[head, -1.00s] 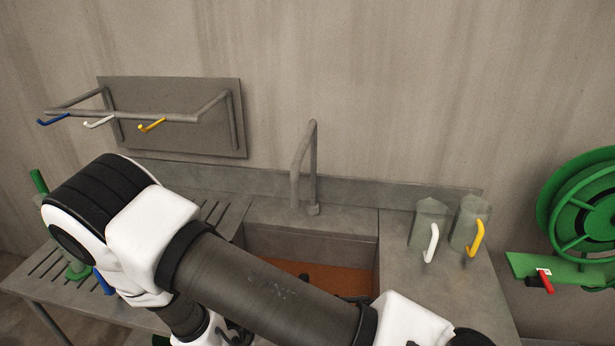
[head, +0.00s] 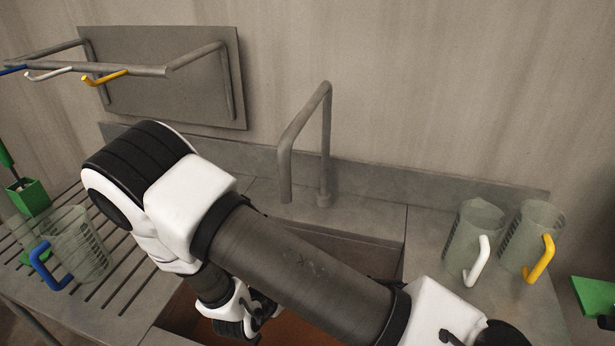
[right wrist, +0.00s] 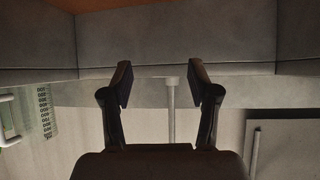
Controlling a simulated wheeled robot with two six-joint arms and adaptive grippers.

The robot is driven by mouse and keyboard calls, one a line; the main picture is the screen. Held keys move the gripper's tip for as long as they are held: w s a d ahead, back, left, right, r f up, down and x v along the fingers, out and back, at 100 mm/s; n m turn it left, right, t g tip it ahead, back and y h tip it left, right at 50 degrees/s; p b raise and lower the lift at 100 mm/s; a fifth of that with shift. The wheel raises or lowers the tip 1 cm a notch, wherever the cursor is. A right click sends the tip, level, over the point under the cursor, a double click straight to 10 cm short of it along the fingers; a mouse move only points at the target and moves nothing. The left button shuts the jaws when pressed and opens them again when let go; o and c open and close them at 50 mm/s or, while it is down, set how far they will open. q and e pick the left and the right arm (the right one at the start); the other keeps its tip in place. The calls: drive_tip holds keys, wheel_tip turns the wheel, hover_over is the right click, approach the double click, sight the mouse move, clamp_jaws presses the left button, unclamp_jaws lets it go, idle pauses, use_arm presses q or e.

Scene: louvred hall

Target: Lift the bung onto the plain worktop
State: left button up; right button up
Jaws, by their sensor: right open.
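I cannot make out the bung in any current view; my right arm covers much of the sink (head: 360,255). Orange-brown liquid (head: 300,332) shows in the sink below the arm. The plain worktop (head: 425,235) lies right of the sink. My right gripper (head: 262,308) hangs over the sink, partly hidden by my arm. In the right wrist view the right gripper (right wrist: 162,76) is open, with nothing held between its fingers. My left gripper is not in view.
A tall tap (head: 325,150) rises behind the sink. Jugs with a white handle (head: 470,235) and yellow handle (head: 527,235) stand on the worktop. A blue-handled jug (head: 80,245) stands on the slotted drainer (head: 130,270). A hook rack (head: 125,70) is on the wall.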

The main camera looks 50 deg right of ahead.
drive_tip(key=f+b, duration=0.2)
drive_tip(key=f, duration=0.1)
drive_tip(key=f+b, duration=0.4)
drive_tip(key=f, duration=0.1)
drive_tip(key=shift+w+d+f, duration=0.2)
drive_tip(key=shift+d+f, duration=0.1)
drive_tip(key=shift+d, duration=0.1)
drive_tip(key=shift+f+b, duration=0.3)
drive_tip(key=shift+b, duration=0.25)
drive_tip(key=b+x, duration=0.5)
drive_tip(key=x, duration=0.3)
drive_tip(key=shift+d, duration=0.1)
drive_tip(key=shift+w+d+f+b, duration=0.2)
drive_tip(key=shift+d+f+b, duration=0.2)
drive_tip(key=shift+d, duration=0.2)
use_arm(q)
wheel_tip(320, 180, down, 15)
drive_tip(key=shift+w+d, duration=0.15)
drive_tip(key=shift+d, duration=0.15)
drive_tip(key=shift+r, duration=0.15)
use_arm(e)
drive_tip(key=shift+r, duration=0.1)
drive_tip(key=shift+p, duration=0.3)
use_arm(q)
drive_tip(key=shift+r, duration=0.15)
use_arm(e)
clamp_jaws()
